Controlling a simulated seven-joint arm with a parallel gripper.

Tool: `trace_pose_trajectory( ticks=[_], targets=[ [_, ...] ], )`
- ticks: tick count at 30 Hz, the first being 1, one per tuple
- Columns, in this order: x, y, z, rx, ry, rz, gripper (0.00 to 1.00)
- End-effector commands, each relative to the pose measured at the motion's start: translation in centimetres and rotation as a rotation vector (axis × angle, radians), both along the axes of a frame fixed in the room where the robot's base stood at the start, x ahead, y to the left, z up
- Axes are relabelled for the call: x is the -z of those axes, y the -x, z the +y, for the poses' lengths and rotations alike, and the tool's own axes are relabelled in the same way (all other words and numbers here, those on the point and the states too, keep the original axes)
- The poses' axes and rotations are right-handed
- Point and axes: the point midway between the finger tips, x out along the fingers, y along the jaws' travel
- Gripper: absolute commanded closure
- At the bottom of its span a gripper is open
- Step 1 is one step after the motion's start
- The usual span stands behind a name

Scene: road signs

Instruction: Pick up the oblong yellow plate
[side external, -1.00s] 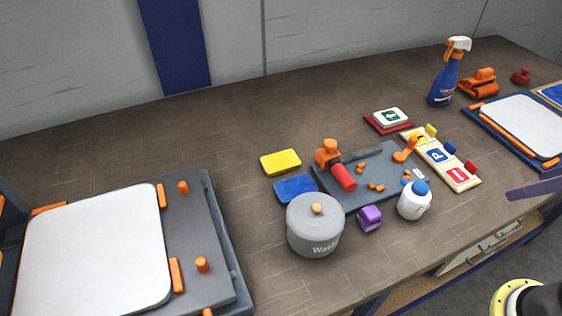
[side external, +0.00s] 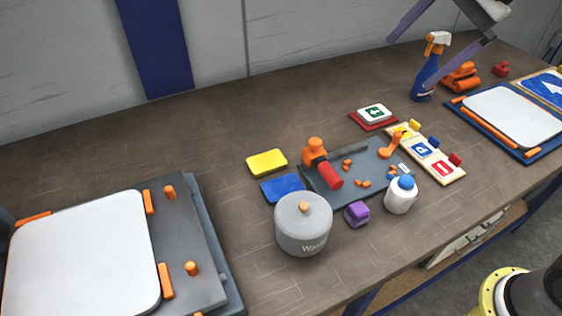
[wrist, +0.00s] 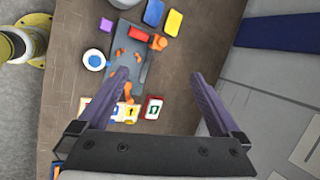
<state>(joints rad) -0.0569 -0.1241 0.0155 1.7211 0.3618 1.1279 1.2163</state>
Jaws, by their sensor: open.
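The oblong yellow plate (side external: 267,162) lies flat on the brown table, left of the grey board and behind a blue plate (side external: 283,188). In the wrist view the yellow plate (wrist: 172,22) shows near the top, just right of the blue plate (wrist: 154,13).
A grey lidded pot (side external: 303,224) stands in front of the blue plate. The grey board (side external: 366,157) holds an orange and red tool (side external: 322,163). Table left of the yellow plate is clear.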

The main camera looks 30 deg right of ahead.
Motion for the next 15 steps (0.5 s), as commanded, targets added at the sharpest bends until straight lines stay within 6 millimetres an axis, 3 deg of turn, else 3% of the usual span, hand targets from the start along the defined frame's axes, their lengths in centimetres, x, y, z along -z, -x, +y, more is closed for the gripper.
trace_pose_trajectory(
  ticks=[1,3,8,15],
  targets=[
    [0.5,-2.2,0.9,0.033,-0.039,0.046,0.00],
    [1.1,-4.8,2.1,0.080,-0.092,0.101,0.00],
    [3.8,-10.4,4.9,0.164,-0.186,0.229,0.00],
    [11.2,-16.9,8.7,0.199,-0.245,0.388,0.00]
  ],
)
